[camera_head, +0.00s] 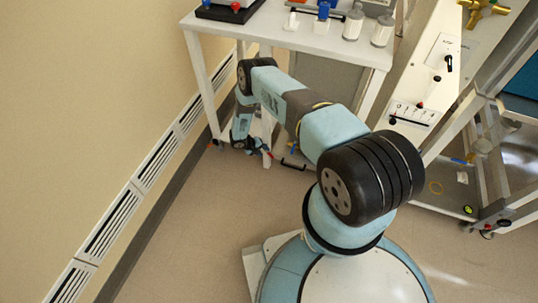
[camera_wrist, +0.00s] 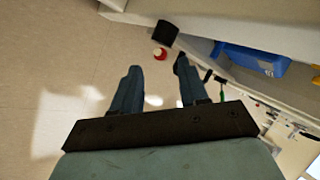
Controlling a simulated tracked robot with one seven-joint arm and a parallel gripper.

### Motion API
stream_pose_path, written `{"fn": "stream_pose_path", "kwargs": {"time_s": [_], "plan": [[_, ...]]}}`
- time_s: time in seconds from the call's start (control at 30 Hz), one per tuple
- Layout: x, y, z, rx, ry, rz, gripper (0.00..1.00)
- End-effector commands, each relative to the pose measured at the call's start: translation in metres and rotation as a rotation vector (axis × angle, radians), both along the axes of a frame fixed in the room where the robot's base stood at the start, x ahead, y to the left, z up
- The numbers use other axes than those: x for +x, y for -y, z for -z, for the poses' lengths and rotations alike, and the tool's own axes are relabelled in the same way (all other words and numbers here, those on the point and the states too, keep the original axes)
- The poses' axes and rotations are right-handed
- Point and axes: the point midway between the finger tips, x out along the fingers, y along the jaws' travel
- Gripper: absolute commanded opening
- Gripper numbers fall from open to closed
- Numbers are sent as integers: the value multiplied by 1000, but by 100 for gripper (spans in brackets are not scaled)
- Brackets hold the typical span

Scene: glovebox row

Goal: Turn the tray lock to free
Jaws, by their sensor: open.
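I cannot tell for sure which part is the tray lock. In the head view, a white panel on the right-hand frame carries a black lever (camera_head: 449,62). A lower white panel (camera_head: 414,114) carries a dark bar handle with a red part beside it. My gripper (camera_wrist: 157,72) is open and empty in the wrist view, its two fingers apart over the floor. In the head view my gripper hangs low near the white table's legs, well left of both panels, and is partly hidden.
A white table (camera_head: 300,38) holds bottles and a dark tray (camera_head: 230,12). A wall with vents (camera_head: 155,160) runs along the left. The wrist view shows a blue bin (camera_wrist: 250,58), a black foot (camera_wrist: 165,32) and a red knob (camera_wrist: 159,53). Open floor (camera_head: 180,240) lies at lower left.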

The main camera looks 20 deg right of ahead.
Motion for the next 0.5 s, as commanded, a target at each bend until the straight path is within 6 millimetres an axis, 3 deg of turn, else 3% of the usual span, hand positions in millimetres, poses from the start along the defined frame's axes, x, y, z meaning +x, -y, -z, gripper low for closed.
{"fn": "stream_pose_path", "kwargs": {"time_s": [0.2, 0.5], "plan": [[1, 20, 30, 1, -1, 3, 43], [4, 37, 52, 1, 0, 1, 43]]}}
